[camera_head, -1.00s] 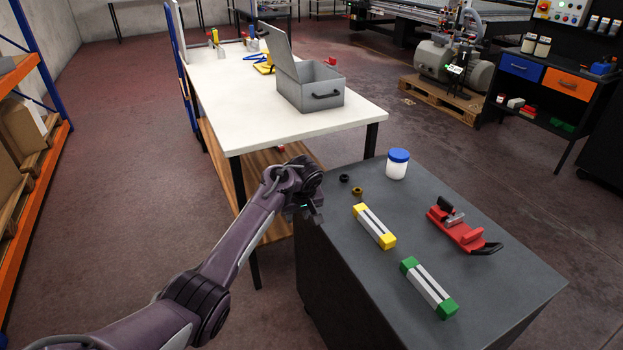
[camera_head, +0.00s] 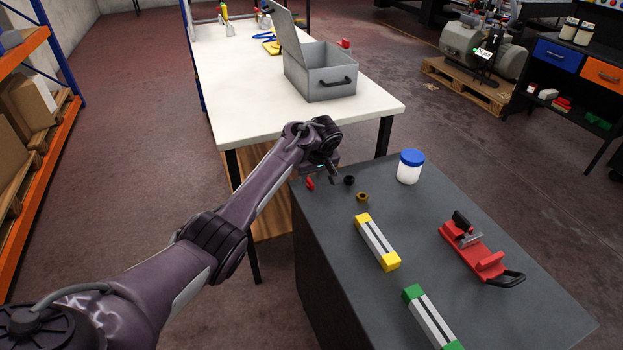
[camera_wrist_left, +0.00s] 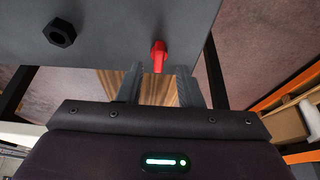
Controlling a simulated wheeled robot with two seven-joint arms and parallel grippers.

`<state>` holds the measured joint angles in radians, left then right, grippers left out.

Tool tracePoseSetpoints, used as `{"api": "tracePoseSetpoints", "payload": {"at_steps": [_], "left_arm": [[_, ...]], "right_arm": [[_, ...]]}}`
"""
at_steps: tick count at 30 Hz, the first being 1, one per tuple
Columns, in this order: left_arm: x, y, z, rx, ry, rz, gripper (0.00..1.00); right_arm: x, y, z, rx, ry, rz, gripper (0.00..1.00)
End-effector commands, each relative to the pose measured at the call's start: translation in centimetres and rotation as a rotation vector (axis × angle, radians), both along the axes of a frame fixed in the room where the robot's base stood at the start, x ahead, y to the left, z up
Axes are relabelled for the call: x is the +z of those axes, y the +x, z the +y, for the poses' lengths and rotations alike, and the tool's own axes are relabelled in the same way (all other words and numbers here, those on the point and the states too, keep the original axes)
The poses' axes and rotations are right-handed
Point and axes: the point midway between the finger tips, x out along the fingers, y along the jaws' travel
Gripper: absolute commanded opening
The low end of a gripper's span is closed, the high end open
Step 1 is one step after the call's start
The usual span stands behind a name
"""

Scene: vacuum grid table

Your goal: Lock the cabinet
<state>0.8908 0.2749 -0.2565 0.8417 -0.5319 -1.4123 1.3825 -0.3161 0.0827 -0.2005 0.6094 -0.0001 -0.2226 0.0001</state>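The dark grey cabinet (camera_head: 330,240) stands in front of me, with loose items on its top. A small red lever or key (camera_head: 310,184) sits near the top's far left corner. It also shows in the left wrist view (camera_wrist_left: 158,52), at the grey surface's edge. My left gripper (camera_head: 327,174) is over that corner, close to the red piece. In the left wrist view my left gripper (camera_wrist_left: 159,68) is open, its fingers apart with the red piece between and just beyond their tips. Contact cannot be told. My right gripper is not in view.
A black nut (camera_head: 349,180), a brass-coloured nut (camera_head: 362,197), a blue-lidded jar (camera_head: 410,168), yellow-ended (camera_head: 377,243) and green-ended (camera_head: 432,318) bars and a red clamp-like tool (camera_head: 474,252) lie on the cabinet. Behind stands a white table (camera_head: 240,100) with an open grey toolbox (camera_head: 325,82).

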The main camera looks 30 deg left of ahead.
Motion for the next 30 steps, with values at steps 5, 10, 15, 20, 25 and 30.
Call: {"api": "tracePoseSetpoints", "payload": {"at_steps": [5,10,15,20,25,30], "left_arm": [[-2.0,0.5,0.7,0.002,0.001,0.001,0.33],[-2.5,0.7,0.9,0.002,0.001,-0.001,0.33],[-2.5,0.7,0.8,0.001,0.0,-0.001,0.33],[-2.5,0.7,0.8,0.001,0.0,0.0,0.17],[-2.5,0.7,0.8,0.001,0.0,0.0,0.0],[-2.5,0.7,0.8,-0.002,0.0,0.0,0.0]], "right_arm": [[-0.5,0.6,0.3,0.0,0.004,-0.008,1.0],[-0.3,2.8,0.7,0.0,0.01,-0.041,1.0],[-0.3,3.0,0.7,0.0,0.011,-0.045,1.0],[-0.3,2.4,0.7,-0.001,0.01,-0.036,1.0],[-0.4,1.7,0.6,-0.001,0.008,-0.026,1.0],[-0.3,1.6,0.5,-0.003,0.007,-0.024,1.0]]}}
